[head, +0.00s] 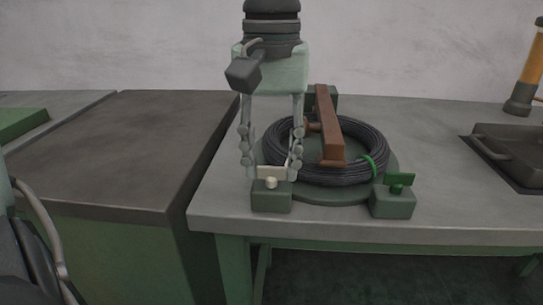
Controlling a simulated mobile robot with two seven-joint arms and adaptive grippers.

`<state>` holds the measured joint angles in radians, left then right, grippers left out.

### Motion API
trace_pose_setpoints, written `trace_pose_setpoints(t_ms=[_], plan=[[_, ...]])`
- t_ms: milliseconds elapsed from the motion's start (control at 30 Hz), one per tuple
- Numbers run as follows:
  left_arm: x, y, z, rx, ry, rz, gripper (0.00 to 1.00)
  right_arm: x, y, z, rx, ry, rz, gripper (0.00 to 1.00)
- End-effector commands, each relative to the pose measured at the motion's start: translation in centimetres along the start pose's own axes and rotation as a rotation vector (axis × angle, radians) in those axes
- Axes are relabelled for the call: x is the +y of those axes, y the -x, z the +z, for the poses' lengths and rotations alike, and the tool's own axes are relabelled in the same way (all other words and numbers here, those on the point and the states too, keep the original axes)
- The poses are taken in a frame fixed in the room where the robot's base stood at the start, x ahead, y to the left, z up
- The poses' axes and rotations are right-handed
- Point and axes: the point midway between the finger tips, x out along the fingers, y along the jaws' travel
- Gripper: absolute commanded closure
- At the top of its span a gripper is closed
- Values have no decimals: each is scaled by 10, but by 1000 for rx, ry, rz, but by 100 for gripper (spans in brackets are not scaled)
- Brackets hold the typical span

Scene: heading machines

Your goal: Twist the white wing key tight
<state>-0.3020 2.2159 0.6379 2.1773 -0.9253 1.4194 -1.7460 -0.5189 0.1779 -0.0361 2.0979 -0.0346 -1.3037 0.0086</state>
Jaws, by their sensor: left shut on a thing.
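The white wing key (271,173) sits on a short stud on top of a grey-green block (271,197) at the front left of the round plate on the bench. My left gripper (272,174) points down from above, with a fingertip on each side of the white key, and is shut on it. The fingertips partly cover the key's ends. My right gripper is not in view.
A black cable coil (370,150) with a green tie lies on the round plate (325,193) under a brown bar (329,125). A green wing key (399,179) tops the right block (393,203). A dark tray (515,150) and an orange post (531,65) stand right. The bench front is clear.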

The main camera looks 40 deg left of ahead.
Motion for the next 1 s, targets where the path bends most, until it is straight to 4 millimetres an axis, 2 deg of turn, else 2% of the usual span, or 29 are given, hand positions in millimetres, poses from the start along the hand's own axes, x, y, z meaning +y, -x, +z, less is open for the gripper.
trace_pose_setpoints(t_ms=[67,100,267,533,667,1000], plan=[[0,0,0,2,-2,1,91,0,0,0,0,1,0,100],[0,0,0,2,-2,1,60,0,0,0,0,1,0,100],[0,0,0,1,-1,0,41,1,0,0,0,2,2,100],[0,1,0,1,0,0,41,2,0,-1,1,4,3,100],[0,9,-1,3,0,0,41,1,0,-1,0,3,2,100],[1,78,0,5,1,2,41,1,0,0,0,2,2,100]])
